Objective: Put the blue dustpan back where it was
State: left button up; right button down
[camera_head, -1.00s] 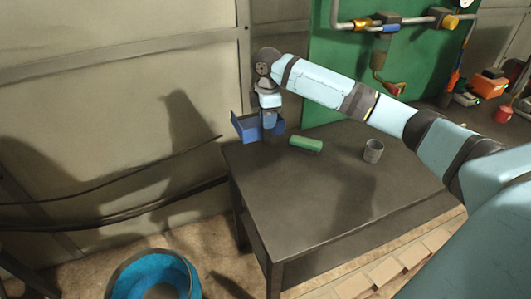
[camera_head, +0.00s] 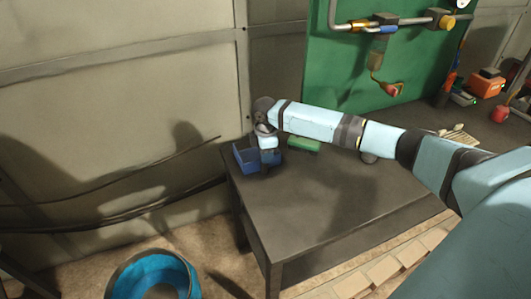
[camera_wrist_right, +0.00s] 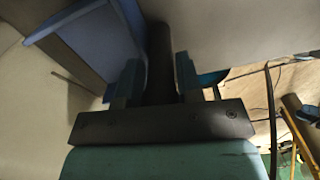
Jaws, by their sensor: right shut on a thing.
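The blue dustpan (camera_head: 245,157) is at the far left corner of the dark table (camera_head: 330,215). My right gripper (camera_head: 267,167) is over that corner, shut on the dustpan's dark handle (camera_wrist_right: 160,50). In the right wrist view the handle stands between the fingers (camera_wrist_right: 158,80), and the blue pan (camera_wrist_right: 95,38) extends to the upper left. I cannot tell whether the dustpan touches the tabletop. My left gripper is not in view.
A green block-like item (camera_head: 304,145) lies just right of the gripper. A grey cup (camera_head: 370,158) is mostly hidden behind my right forearm. A blue tub (camera_head: 135,277) stands on the floor at lower left. The table's front is clear.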

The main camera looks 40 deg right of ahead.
jog(key=c, duration=0.8)
grip_release()
notch_tip(320, 180, up, 12)
jog(key=shift+r+b, duration=0.1)
jog(key=shift+b, duration=0.4)
